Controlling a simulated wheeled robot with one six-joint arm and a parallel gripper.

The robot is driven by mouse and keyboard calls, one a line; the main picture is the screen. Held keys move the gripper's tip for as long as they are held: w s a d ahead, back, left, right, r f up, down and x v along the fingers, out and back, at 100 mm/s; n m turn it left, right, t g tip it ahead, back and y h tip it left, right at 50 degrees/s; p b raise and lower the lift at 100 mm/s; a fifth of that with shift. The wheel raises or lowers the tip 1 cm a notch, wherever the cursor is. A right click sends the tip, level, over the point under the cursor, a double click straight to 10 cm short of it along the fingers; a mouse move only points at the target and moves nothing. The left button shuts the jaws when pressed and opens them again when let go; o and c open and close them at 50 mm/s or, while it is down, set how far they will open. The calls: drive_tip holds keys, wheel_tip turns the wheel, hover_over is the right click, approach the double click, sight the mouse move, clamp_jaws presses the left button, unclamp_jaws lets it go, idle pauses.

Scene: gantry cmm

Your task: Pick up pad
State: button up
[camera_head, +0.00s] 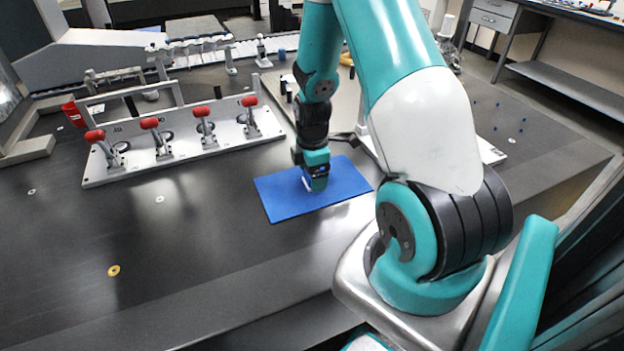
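The pad is a flat blue rectangle (285,204) lying on the dark grey table, right of the plate with red-handled clamps. My gripper (314,188) points down over the middle of the pad, with its tip at or just above the pad's surface. I cannot tell whether it touches. My gripper's fingers are small here and partly hidden by its own body, so their opening is not clear. My arm hides part of the scene behind the pad.
A white fixture plate (185,158) with several red-handled clamps stands left of the pad. A light-coloured plate (490,152) lies behind my arm at right. A small yellow ring (113,271) is on the table at front left.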

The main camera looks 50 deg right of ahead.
drive_tip(key=c, duration=1)
drive_tip(key=shift+r, duration=0.1)
wheel_tip(320, 180, up, 20)
drive_tip(key=shift+f+p, duration=0.1)
drive_tip(key=shift+p, duration=1)
drive_tip(key=shift+o, duration=0.4)
